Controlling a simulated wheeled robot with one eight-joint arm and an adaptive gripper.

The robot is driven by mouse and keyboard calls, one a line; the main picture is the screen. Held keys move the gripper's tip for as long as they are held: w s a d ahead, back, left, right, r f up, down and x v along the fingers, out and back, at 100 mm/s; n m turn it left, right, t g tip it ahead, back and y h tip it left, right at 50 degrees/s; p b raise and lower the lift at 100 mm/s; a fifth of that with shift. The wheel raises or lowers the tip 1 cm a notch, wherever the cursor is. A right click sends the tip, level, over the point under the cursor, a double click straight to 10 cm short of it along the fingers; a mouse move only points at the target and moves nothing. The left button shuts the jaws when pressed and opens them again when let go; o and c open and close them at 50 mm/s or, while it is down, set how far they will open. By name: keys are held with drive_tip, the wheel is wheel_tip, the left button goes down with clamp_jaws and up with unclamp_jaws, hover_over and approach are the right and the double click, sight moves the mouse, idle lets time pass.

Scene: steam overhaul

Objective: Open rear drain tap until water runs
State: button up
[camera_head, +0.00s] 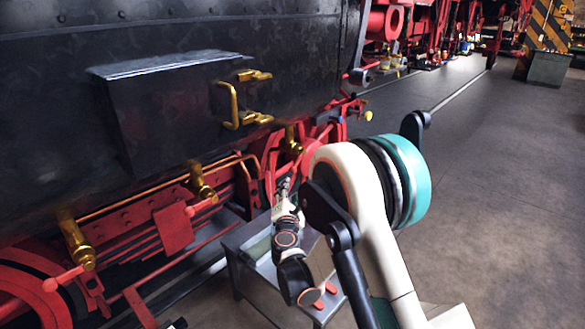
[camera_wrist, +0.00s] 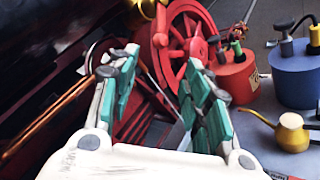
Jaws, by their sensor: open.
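Three brass taps hang along the underside of the black tank (camera_head: 60,120): one at the far left (camera_head: 76,242), one in the middle (camera_head: 201,182) and one at the right (camera_head: 290,141). The left and middle taps have red levers. I cannot tell which is the rear drain tap. No running water shows. My gripper (camera_head: 284,186) is below and close to the right tap in the head view. In the wrist view my gripper (camera_wrist: 160,66) has its teal-padded fingers spread and nothing between them. A brass piece (camera_wrist: 148,8) shows beyond the fingertips at the top edge.
A black box (camera_head: 175,115) with a brass handle (camera_head: 230,105) juts from the tank. A grey metal bench (camera_head: 238,265) stands under my arm. A red spoked wheel (camera_wrist: 180,45), red can (camera_wrist: 238,78), blue can (camera_wrist: 295,80) and brass oil can (camera_wrist: 291,133) are near. Floor at right is clear.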

sight(293, 172)
drive_tip(key=w+b, duration=0.2)
drive_tip(key=w, duration=1.1)
drive_tip(key=shift+w+b, duration=0.35)
drive_tip(key=shift+w, duration=0.05)
clamp_jaws()
